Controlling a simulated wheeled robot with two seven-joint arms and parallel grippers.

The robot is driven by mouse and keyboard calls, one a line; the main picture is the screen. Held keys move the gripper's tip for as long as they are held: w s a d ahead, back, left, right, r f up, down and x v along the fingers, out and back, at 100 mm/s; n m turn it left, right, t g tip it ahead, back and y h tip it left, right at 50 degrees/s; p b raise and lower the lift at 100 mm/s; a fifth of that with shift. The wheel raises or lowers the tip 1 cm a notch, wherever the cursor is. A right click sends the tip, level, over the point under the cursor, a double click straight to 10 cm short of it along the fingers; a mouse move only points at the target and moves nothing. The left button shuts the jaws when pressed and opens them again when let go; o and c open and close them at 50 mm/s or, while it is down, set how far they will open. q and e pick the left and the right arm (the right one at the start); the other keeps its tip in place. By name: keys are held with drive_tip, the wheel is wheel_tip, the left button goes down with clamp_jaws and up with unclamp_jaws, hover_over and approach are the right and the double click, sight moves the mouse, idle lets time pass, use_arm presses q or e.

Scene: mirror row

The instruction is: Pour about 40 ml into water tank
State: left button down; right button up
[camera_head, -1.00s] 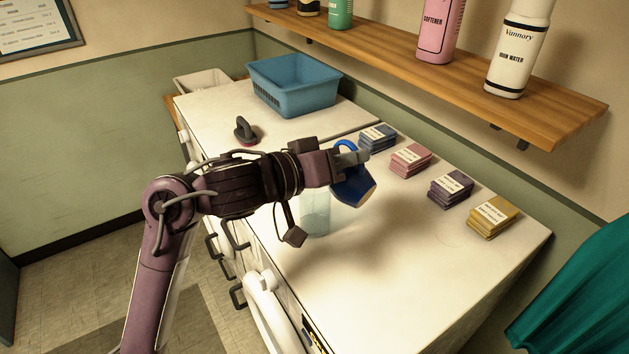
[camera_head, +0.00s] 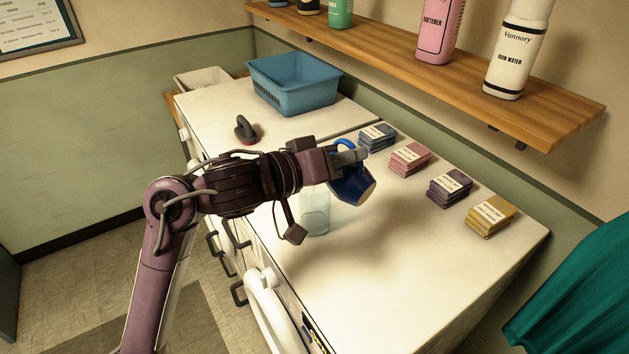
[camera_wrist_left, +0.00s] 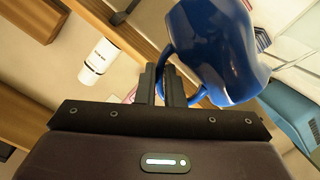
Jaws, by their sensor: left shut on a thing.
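A blue mug (camera_head: 349,187) hangs tilted above the white counter, and a pale round end of it shows at its lower right. My left gripper (camera_head: 352,157) is shut on the mug's handle. In the left wrist view the mug (camera_wrist_left: 218,50) stands beside the shut fingers (camera_wrist_left: 170,85), with the handle between them. A clear, pale bluish container (camera_head: 316,218), which looks like the water tank, stands on the counter below and left of the mug. My arm and the mug partly hide it. I cannot make out its level or any stream. My right gripper is not in view.
Stacks of blue (camera_head: 377,137), pink (camera_head: 410,158), purple (camera_head: 450,188) and yellow (camera_head: 491,216) packets line the counter's back. A blue basket (camera_head: 292,86) and a dark-handled object (camera_head: 246,130) stand farther left. A shelf (camera_head: 440,72) holds bottles. The front-right counter (camera_head: 420,280) is clear.

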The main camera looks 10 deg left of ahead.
sight(359, 193)
use_arm(q)
drive_tip(key=shift+s+d+f+m+b, duration=0.15)
drive_tip(key=shift+f+m+b, duration=0.4)
drive_tip(key=shift+b, duration=0.55)
drive_tip(key=shift+s+d+r+m+p, duration=0.25)
drive_tip(key=shift+r+m+p, duration=0.15)
drive_tip(key=shift+p, duration=0.3)
drive_tip(key=shift+d+m+y+p, duration=0.3)
drive_tip(key=shift+m+y+p, duration=0.05)
drive_tip(key=shift+y, duration=0.15)
drive_tip(key=shift+s+d+m, duration=0.2)
drive_tip(key=shift+s+m, duration=0.05)
drive_tip(key=shift+m, duration=0.15)
drive_tip(key=shift+s+m, duration=0.25)
drive_tip(key=shift+m, duration=0.05)
drive_tip(key=shift+d+m+y+p, duration=0.25)
drive_tip(key=shift+m+y+p, duration=0.25)
drive_tip(key=shift+m, duration=0.1)
drive_tip(key=shift+f+b, duration=0.45)
drive_tip(key=shift+f, duration=0.05)
drive_tip(key=shift+s+d+m, duration=0.1)
drive_tip(key=shift+m, duration=0.2)
